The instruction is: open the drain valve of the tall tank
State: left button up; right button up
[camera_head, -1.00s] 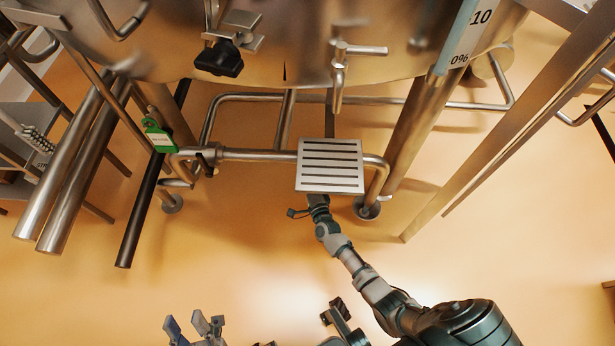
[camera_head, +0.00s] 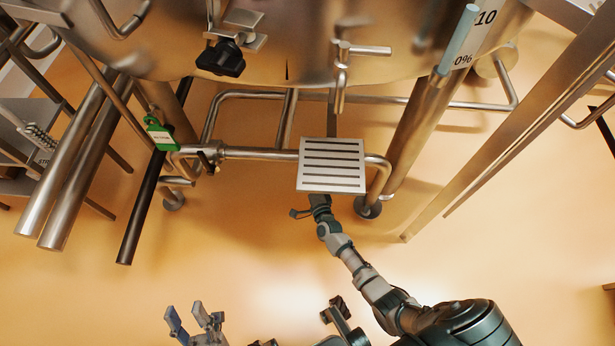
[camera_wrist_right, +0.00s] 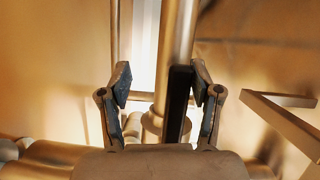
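The tall tank (camera_head: 290,40) fills the top of the head view. A metal valve-like fitting with a T-shaped handle (camera_head: 345,58) hangs at its underside; I cannot tell whether it is the drain valve. My left gripper (camera_head: 192,323) is open and empty over the floor at the bottom of the head view. My right gripper (camera_head: 308,208) is low, by the front edge of the slotted step plate, and partly hidden there. In the right wrist view its two fingers (camera_wrist_right: 163,88) are apart, with an upright metal pipe (camera_wrist_right: 178,45) and a black bar (camera_wrist_right: 178,103) showing between or beyond them.
A slotted step plate (camera_head: 331,165) sits on a bent pipe frame (camera_head: 255,154) below the tank. A black knob clamp (camera_head: 221,58) and a green tag (camera_head: 160,134) are at left. Thick metal legs (camera_head: 78,165) and a slanted beam (camera_head: 515,130) flank the space. The front floor is clear.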

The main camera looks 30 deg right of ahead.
jog(key=shift+s+f, duration=0.25)
jog(key=s+a+r, duration=0.1)
jog(key=s+a, duration=0.1)
jog(key=s, duration=0.9)
jog(key=shift+s, duration=0.25)
jog(key=shift+r, duration=0.1)
